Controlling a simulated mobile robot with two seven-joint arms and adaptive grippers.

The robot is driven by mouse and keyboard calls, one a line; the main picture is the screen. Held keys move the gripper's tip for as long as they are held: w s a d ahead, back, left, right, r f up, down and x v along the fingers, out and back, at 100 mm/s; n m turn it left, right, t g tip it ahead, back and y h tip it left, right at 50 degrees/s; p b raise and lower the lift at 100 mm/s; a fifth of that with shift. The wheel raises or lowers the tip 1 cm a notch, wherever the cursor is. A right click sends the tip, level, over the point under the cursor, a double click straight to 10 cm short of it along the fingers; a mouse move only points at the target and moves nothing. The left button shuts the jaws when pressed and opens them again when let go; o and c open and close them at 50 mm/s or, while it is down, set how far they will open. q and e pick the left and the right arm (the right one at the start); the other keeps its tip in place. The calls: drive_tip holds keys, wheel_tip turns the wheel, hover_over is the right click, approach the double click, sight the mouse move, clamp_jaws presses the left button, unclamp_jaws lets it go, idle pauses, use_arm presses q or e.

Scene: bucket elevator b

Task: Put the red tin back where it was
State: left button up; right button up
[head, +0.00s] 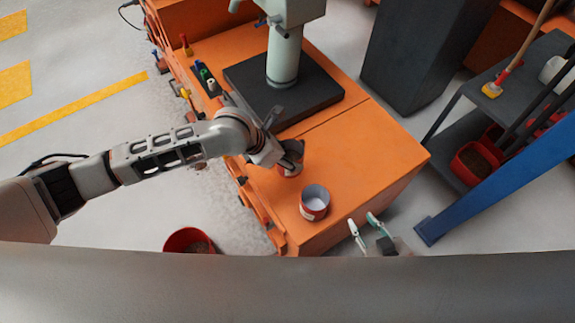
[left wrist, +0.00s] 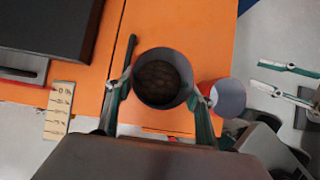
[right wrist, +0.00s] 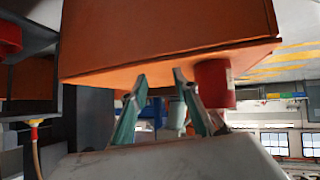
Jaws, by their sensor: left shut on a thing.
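My left gripper (head: 287,158) is shut on a red tin (head: 288,171) over the orange cabinet top. In the left wrist view the fingers are either side of this tin (left wrist: 162,78), whose inside is dark brown. I cannot tell whether its base touches the surface. A second red tin (head: 314,203) with a pale inside stands upright near the cabinet's front edge; it also shows in the left wrist view (left wrist: 226,97). My right gripper (head: 370,228) is open and empty, beyond the cabinet edge. In the right wrist view a red tin (right wrist: 214,85) is beside its fingers.
The orange cabinet top (head: 375,155) is clear right of the tins. A drill-like machine on a dark base (head: 245,90) stands behind. A red bucket (head: 188,241) is on the floor at front left. A dark shelf with red containers (head: 472,163) and a blue post (head: 500,180) are right.

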sight(290, 159)
use_arm(q)
drive_tip(key=shift+f, duration=0.9)
wheel_tip(290, 159, down, 4)
drive_tip(key=shift+r+b, duration=0.1)
drive_tip(key=shift+b, duration=0.45)
drive_tip(key=o, duration=1.3)
use_arm(e)
drive_tip(key=shift+w+d+f, duration=0.1)
drive_tip(key=shift+w+d, duration=0.1)
drive_tip(key=shift+w, duration=0.2)
